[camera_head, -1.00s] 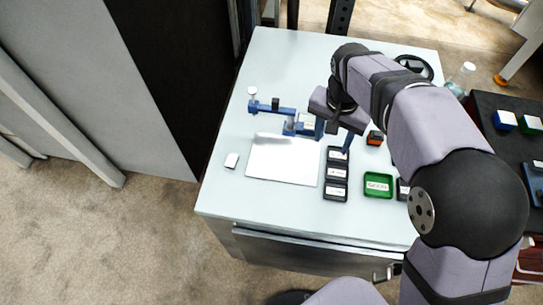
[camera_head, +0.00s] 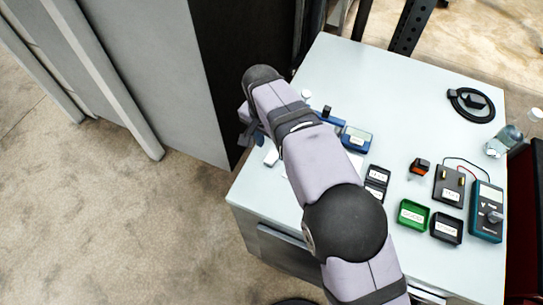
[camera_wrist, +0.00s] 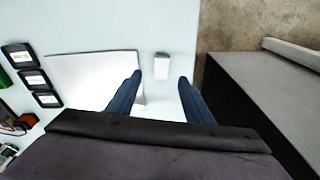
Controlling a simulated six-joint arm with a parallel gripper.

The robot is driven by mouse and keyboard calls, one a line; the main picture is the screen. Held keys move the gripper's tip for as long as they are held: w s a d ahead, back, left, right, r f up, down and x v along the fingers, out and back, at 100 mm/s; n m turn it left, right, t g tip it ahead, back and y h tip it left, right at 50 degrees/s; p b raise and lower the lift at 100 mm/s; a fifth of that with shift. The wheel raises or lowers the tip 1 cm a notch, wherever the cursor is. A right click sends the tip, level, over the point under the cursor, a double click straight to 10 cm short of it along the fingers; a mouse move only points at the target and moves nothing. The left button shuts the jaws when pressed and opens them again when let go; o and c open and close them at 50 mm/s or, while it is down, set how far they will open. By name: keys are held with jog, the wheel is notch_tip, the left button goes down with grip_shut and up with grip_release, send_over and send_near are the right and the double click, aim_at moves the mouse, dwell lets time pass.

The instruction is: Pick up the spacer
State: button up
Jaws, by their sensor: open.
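A small white block (camera_wrist: 162,66), which looks like the spacer, lies on the pale table beside a white sheet (camera_wrist: 85,72). In the wrist view it lies ahead of my gripper (camera_wrist: 160,78), between the lines of its two blue fingers. The fingers are apart with nothing held between them. In the head view the block (camera_head: 271,157) shows just right of and below my gripper (camera_head: 256,137), near the table's left edge. My arm hides much of the sheet there. Height above the block is hard to tell.
A blue device (camera_head: 355,139) stands behind my arm. Black trays (camera_head: 377,181), a green tray (camera_head: 413,215), a meter (camera_head: 487,212) and a bottle (camera_head: 503,141) stand to the right. A tall dark cabinet (camera_head: 225,70) rises close to the table's left side.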

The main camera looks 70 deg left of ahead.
aim_at(271, 158)
jog(key=shift+a+f+p, duration=0.1)
jog(key=shift+f+p, duration=1.15)
jog(key=shift+f, duration=1.45)
jog(key=shift+a, duration=0.1)
grip_shut()
